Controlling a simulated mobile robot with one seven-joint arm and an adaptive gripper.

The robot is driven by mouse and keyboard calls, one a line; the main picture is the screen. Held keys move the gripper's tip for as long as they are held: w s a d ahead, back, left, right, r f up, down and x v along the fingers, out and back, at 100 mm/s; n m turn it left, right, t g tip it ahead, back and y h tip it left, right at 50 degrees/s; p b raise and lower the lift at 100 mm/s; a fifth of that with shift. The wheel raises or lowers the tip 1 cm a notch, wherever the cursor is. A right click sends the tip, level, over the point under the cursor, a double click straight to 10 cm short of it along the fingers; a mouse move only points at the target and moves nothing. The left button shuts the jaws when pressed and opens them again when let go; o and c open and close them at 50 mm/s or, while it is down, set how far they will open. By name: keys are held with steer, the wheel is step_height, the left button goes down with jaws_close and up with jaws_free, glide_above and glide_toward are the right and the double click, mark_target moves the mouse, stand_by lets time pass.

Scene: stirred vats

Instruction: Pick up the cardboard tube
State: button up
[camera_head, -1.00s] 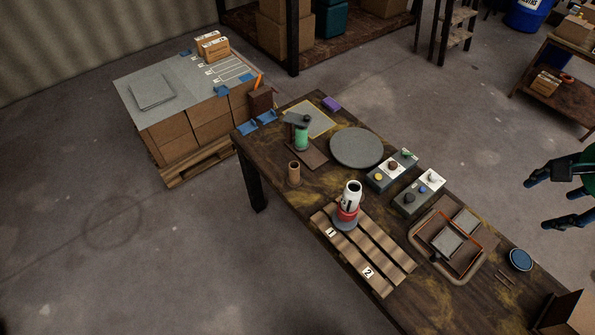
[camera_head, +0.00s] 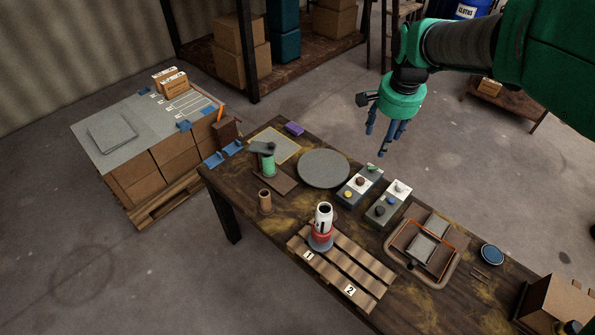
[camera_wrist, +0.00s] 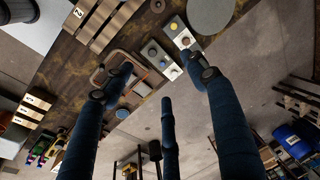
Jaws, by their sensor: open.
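The cardboard tube (camera_head: 265,200) is a short brown open cylinder. It stands upright near the left front edge of the dark wooden table (camera_head: 290,205), in the head view. I cannot make it out in the wrist view. My gripper (camera_head: 384,140) hangs from the green wrist, over the far side of the table, to the right of and beyond the tube. Its blue fingers are spread and empty; they also fill the lower wrist view (camera_wrist: 165,85).
A red and white bottle-like object (camera_head: 322,222) stands on a slatted pallet (camera_head: 345,272) right of the tube. A green cylinder under a dark arm (camera_head: 268,165), a grey disc (camera_head: 324,168), button boxes (camera_head: 358,186) and a tray (camera_head: 424,246) also occupy the table.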

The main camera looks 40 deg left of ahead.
steer(key=s+a+f, duration=0.2)
steer(key=a+f, duration=0.5)
steer(key=a, duration=0.5)
steer(key=g+h+p, duration=0.1)
steer(key=g+p, duration=0.1)
glide_above(265, 194)
steer(key=s+d, duration=0.1)
step_height(265, 194, down, 21)
steer(key=shift+d, duration=0.25)
step_height(265, 194, down, 8)
steer(key=shift+f+b, duration=0.25)
steer(key=shift+b, duration=0.05)
steer(key=shift+s+f, duration=0.1)
steer(key=shift+f, duration=2.5)
